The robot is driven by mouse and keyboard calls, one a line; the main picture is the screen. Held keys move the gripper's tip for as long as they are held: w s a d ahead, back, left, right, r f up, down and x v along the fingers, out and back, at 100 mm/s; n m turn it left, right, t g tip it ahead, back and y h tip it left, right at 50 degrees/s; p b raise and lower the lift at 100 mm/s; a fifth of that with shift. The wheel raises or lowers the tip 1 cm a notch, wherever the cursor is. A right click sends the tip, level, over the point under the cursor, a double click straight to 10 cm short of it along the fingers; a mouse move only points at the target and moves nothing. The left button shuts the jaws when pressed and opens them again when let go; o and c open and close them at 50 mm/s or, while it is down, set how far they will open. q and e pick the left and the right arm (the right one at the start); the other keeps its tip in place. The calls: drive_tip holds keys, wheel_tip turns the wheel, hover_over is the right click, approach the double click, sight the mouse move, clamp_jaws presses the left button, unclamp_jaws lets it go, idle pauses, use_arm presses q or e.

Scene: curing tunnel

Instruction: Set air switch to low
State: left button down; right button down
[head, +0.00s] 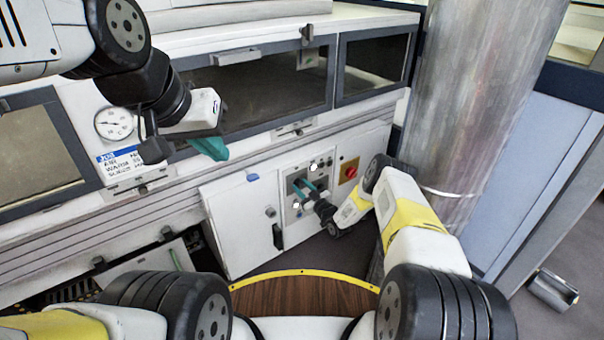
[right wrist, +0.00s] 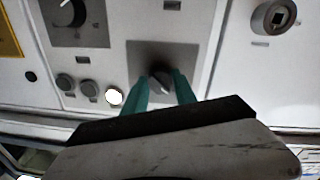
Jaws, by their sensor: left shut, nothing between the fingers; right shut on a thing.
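A small dark switch knob (right wrist: 162,82) sits on a square grey plate (right wrist: 200,62) on the white control panel in the right wrist view. Its labels are not legible, so I cannot tell its setting. My right gripper (right wrist: 164,88) has its two teal fingers on either side of the knob, closed on it. In the head view the right gripper (head: 306,188) reaches the panel (head: 292,212), and its fingers cover the knob there. My left gripper (head: 212,148) is shut and empty, in front of the machine below the gauge's right side.
A larger dial (right wrist: 70,12), small buttons (right wrist: 65,82) and a round keyed socket (right wrist: 274,16) surround the knob. A red button (head: 350,171) is right of the panel. A metal column (head: 480,90) stands close to my right arm. A pressure gauge (head: 115,123) is at left.

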drive_tip(key=shift+m, duration=0.3)
drive_tip(key=m, duration=0.8)
drive_tip(key=shift+m+g, duration=0.3)
drive_tip(key=shift+m, duration=0.1)
idle(0.4)
drive_tip(key=c, duration=1)
unclamp_jaws()
